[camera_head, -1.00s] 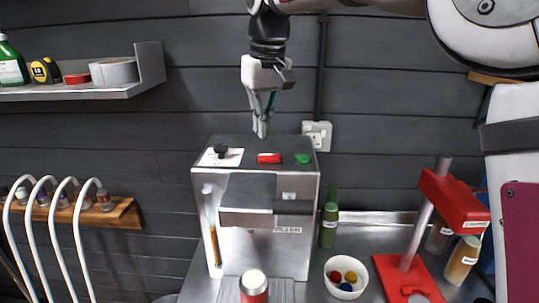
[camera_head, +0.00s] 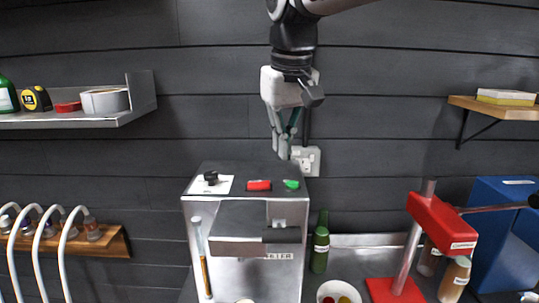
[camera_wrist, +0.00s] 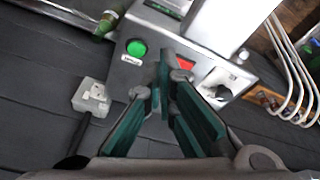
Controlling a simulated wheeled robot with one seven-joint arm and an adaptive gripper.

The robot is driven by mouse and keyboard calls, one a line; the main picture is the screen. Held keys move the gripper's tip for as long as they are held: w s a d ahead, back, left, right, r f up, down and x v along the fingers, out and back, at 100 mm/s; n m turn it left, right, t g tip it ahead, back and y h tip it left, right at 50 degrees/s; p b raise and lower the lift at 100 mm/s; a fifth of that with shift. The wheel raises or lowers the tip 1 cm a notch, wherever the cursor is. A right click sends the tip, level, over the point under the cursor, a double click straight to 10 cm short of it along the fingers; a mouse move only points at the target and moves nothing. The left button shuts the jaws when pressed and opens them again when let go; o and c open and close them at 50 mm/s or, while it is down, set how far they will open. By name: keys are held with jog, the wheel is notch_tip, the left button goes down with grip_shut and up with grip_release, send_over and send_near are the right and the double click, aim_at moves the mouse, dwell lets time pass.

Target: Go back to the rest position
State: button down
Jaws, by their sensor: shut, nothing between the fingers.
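My gripper (camera_head: 284,150) hangs fingers-down above the back right of the steel machine (camera_head: 245,218) in the head view. Its fingers are together with nothing between them. The machine's top carries a black knob (camera_head: 211,178), a red switch (camera_head: 259,185) and a green button (camera_head: 291,184). In the wrist view my fingers (camera_wrist: 167,85) partly cover the red switch (camera_wrist: 184,63), while the green button (camera_wrist: 137,48) and the knob (camera_wrist: 220,82) show on either side. The fingers look apart from the panel.
A wall socket (camera_head: 306,160) is behind my gripper. A red press (camera_head: 441,222), a green bottle (camera_head: 320,245), a bowl (camera_head: 326,291) and a blue box (camera_head: 508,235) are on the right. Shelves hang left (camera_head: 110,118) and right (camera_head: 497,107).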

jog(key=s+d+f+m+t, duration=0.2)
jog(key=s+d+m, duration=0.1)
jog(key=s+d, duration=0.9)
jog(key=s+d+f+m+t, duration=0.1)
jog(key=s+d+f, duration=0.3)
jog(key=s+f, duration=0.4)
jog(key=shift+s+d+m, duration=0.35)
jog(key=shift+s+m, duration=0.15)
jog(key=shift+s, duration=1.3)
